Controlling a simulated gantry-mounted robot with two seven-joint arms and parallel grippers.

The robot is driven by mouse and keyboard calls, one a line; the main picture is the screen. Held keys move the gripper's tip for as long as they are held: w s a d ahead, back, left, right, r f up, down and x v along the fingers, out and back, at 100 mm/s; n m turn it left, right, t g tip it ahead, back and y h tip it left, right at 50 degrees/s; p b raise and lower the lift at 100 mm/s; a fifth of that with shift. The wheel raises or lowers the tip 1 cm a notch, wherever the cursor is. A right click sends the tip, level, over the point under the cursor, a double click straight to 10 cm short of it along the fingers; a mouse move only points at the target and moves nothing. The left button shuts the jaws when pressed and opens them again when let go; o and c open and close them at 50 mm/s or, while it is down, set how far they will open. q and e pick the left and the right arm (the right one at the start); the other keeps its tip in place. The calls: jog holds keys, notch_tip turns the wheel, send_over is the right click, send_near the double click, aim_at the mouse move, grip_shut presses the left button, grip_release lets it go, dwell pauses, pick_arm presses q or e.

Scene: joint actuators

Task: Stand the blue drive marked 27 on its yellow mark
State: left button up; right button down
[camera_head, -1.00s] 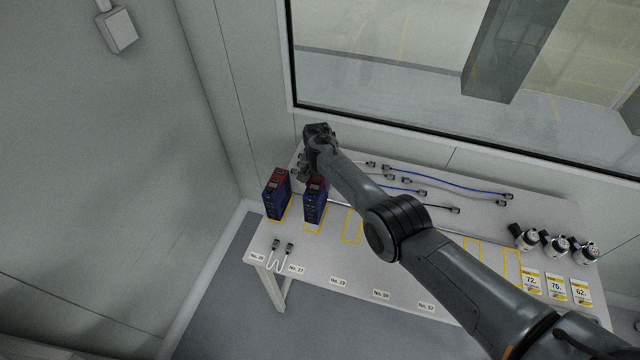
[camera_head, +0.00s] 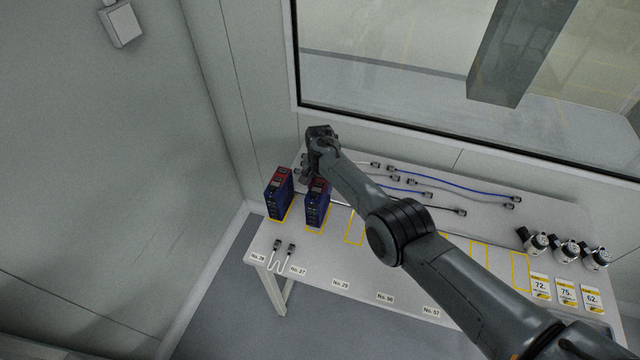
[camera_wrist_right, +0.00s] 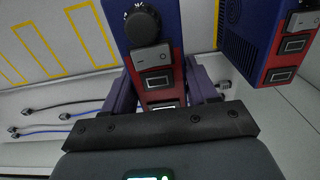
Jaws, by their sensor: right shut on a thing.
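A blue drive with a red top (camera_head: 317,205) stands upright at the yellow outline (camera_head: 314,230) in line with the No. 27 label (camera_head: 298,269). Its number cannot be read. My right gripper (camera_head: 312,172) reaches it from behind and is shut on its red upper part. In the right wrist view the held drive (camera_wrist_right: 152,30) sits between the fingers (camera_wrist_right: 163,95). Whether its base touches the table cannot be told. My left gripper is not in view.
A second blue and red drive (camera_head: 279,196) stands close on the left, on its own yellow mark, and shows in the wrist view (camera_wrist_right: 265,35). Cables (camera_head: 440,190) lie along the back. Empty yellow outlines continue rightward to several round motors (camera_head: 566,250). Two small connectors (camera_head: 284,249) lie in front.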

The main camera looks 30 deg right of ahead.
jog(key=shift+f+b, duration=0.95)
jog(key=shift+f, duration=0.2)
jog(key=shift+f, duration=0.2)
jog(key=shift+c, duration=1.8)
grip_release()
jog(key=shift+o, duration=0.6)
jog(key=shift+f, duration=0.1)
